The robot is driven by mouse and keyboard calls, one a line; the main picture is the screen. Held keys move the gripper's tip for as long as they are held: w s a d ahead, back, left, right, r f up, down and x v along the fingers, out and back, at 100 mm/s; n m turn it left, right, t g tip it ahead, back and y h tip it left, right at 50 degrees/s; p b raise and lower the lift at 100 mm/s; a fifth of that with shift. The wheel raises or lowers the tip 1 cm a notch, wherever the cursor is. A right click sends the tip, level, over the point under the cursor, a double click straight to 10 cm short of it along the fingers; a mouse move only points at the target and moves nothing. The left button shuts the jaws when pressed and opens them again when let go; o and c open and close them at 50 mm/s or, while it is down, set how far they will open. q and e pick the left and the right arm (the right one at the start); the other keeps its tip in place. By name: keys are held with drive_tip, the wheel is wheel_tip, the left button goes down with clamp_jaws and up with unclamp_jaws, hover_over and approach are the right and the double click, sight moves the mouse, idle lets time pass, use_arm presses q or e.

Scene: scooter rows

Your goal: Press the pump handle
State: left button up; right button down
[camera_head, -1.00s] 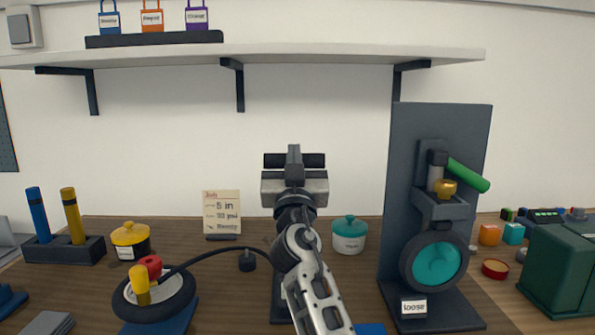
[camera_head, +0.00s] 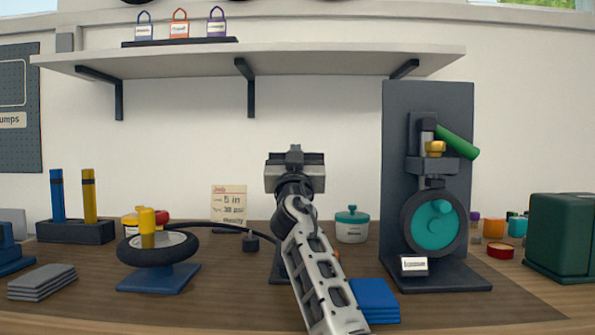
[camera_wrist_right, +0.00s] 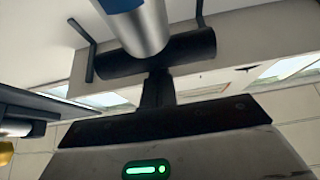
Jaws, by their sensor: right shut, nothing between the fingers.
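The pump stands in the middle of the bench, mostly hidden behind my right arm. In the right wrist view, which is upside down, the handle (camera_wrist_right: 193,48) is a black bar on a silver pump barrel (camera_wrist_right: 143,35) with a blue part. The shut fingers of my right gripper (camera_wrist_right: 160,78) meet the bar at its middle and hold nothing. Whether they press on it I cannot tell. The pump's dark base (camera_head: 278,264) shows beside my arm. My left gripper is out of view.
A wheel (camera_head: 178,250) on a blue stand is at the left, with a black hose running toward the pump. A white shelf (camera_head: 330,65) hangs above. A blue stack (camera_head: 375,298) lies beside my arm.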

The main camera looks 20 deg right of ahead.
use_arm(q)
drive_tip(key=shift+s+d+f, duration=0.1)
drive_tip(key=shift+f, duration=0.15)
use_arm(e)
drive_tip(key=shift+w+d+f, duration=0.1)
drive_tip(key=shift+f, duration=0.3)
wheel_tip(320, 180, up, 5)
drive_tip(key=p, duration=0.4)
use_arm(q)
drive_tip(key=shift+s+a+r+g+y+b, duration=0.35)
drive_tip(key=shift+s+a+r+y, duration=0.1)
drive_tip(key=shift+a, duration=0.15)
use_arm(e)
drive_tip(key=v, duration=1.1)
